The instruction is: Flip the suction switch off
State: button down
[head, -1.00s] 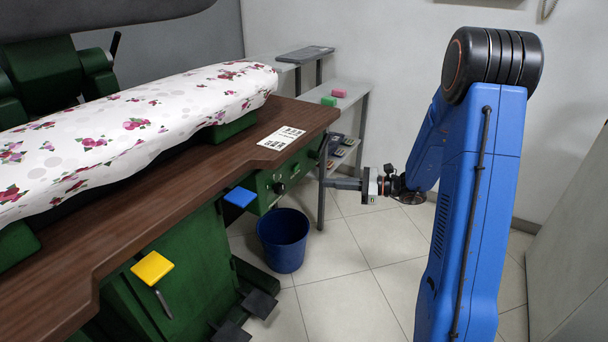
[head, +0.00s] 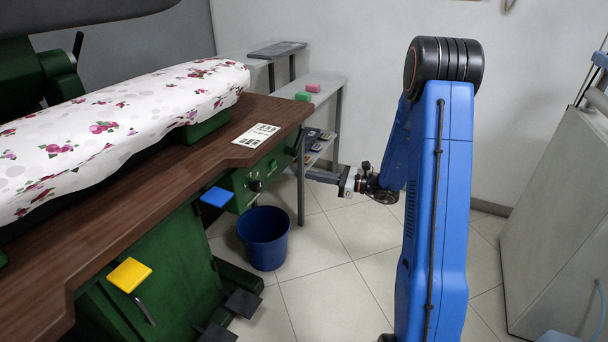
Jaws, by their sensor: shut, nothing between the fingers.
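The green control panel (head: 243,188) is under the front edge of the brown board of the ironing press. I cannot make out which of these is the suction switch; the panel's right end is small and partly dark. My gripper (head: 308,174) is shut and empty, pointing left, just right of the panel's right end. I cannot tell whether it touches anything there.
A blue pad (head: 216,197) and a yellow pad (head: 129,274) stick out below the board. A blue bucket (head: 263,240) stands on the floor below the panel. A grey shelf (head: 325,92) stands behind my gripper. Tiled floor is clear around the bucket's right. A pale cabinet (head: 560,220) stands at right.

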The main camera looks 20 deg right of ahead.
aim_at(272, 168)
jog(key=x, duration=1.2)
jog(key=shift+w+a, duration=0.15)
jog(key=shift+a, duration=0.1)
